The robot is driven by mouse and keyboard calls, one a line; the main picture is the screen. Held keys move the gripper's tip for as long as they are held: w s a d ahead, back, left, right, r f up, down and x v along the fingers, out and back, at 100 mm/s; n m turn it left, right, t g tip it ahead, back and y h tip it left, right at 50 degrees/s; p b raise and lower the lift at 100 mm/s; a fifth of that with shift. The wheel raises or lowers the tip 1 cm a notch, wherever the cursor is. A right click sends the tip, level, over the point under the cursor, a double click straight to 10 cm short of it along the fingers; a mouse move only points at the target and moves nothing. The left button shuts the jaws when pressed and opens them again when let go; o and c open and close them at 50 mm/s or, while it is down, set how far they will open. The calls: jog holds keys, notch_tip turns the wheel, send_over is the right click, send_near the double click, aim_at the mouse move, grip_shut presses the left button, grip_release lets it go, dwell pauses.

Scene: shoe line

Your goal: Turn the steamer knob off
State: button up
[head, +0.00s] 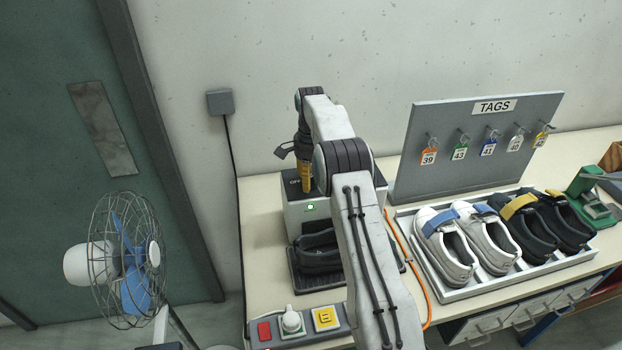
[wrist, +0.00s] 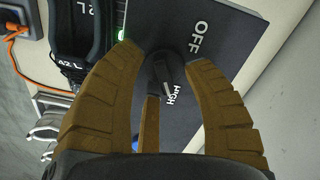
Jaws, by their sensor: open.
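The steamer (head: 298,218) is a grey box with a dark top panel against the wall, and its green light (head: 310,207) is lit. In the wrist view its dark knob (wrist: 166,74) sits on the panel between the OFF label (wrist: 198,40) and the HIGH label (wrist: 171,95). A light mark on the knob appears to face the HIGH side. My gripper (head: 306,189) points down over the panel. In the wrist view its brown fingers (wrist: 162,60) are spread around the knob, apart from it as far as I can tell. In the head view the knob is hidden.
A dark shoe (head: 318,250) lies at the steamer's front. A control box (head: 350,318) with red, white and yellow controls stands nearer. A shoe tray (head: 420,270) and TAGS board (head: 430,150) are right. A fan (head: 125,245) stands left, off the table. An orange cable (head: 408,258) crosses the table.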

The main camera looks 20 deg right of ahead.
jog(key=shift+f, duration=0.2)
grip_shut()
dwell(0.5)
